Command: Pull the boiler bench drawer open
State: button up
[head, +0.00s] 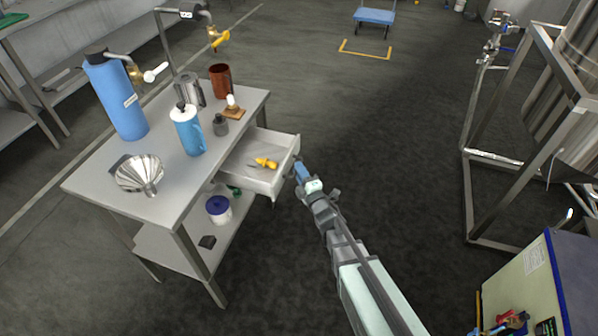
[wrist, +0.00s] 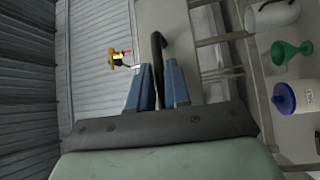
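The boiler bench (head: 110,180) stands at left in the head view. Its drawer (head: 254,174) is pulled well out from under the top on the right side. A yellow-handled tool (head: 265,162) lies inside; it also shows in the wrist view (wrist: 118,58). My gripper (head: 300,170) is at the drawer's front. In the wrist view its two blue fingers (wrist: 159,88) stand on either side of the dark curved drawer handle (wrist: 158,55) and look closed on it. The handle is mostly hidden in the head view.
On the bench top are a blue cylinder (head: 115,98), a blue jug (head: 188,130), a steel funnel (head: 139,174) and a brown cup (head: 220,80). A blue-lidded tub (head: 218,209) sits on the lower shelf. A metal frame (head: 466,185) stands at right. The floor between is clear.

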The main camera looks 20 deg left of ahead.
jog(key=o, duration=0.3)
jog(key=shift+o, duration=0.2)
jog(key=v, duration=1.3)
jog(key=shift+s+d, duration=0.25)
jog(key=shift+d, duration=0.05)
jog(key=shift+f, duration=0.1)
